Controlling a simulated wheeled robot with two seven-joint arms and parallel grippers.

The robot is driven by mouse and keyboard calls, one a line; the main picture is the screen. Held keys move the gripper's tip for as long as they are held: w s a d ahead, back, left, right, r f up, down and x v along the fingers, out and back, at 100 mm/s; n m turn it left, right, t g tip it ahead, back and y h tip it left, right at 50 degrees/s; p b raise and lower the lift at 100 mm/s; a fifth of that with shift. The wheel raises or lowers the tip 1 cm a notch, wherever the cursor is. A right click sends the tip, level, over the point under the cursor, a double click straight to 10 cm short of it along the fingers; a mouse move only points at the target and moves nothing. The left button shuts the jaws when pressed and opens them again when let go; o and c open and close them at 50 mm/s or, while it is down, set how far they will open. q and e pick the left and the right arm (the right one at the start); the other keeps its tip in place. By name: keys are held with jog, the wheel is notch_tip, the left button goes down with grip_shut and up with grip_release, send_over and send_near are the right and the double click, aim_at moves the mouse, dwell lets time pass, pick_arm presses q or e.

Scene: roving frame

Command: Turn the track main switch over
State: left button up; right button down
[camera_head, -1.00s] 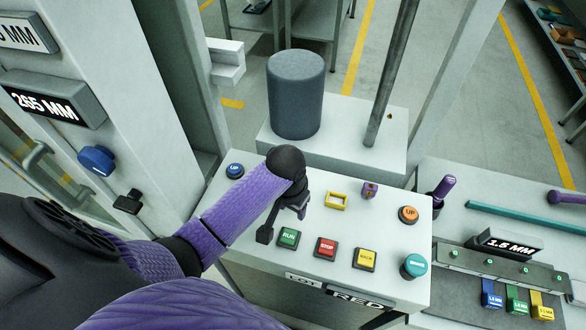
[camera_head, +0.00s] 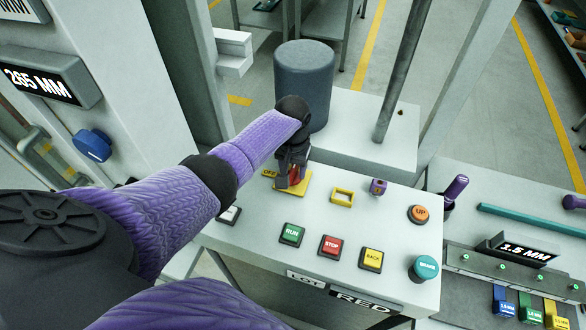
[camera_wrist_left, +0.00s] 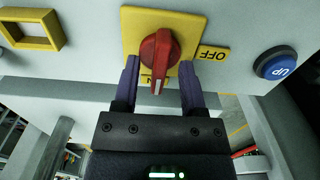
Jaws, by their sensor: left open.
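The main switch is a red rotary knob on a yellow plate, with a yellow OFF label beside it. In the left wrist view the red knob (camera_wrist_left: 156,52) points down in the picture toward a partly hidden label, with the OFF label (camera_wrist_left: 212,53) to its right. In the head view the yellow plate (camera_head: 300,186) shows below my left gripper (camera_head: 290,178), which hides most of the knob. My left gripper (camera_wrist_left: 160,85) is open, its two purple fingers on either side of the knob's lower end, apart from it. My right gripper is not in view.
A blue UP button (camera_wrist_left: 276,63) is near the switch. A grey cylinder (camera_head: 305,75) stands behind.

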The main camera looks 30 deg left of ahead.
pick_arm(q)
jog(key=shift+c, duration=0.4)
jog(key=shift+r, duration=0.1)
grip_shut()
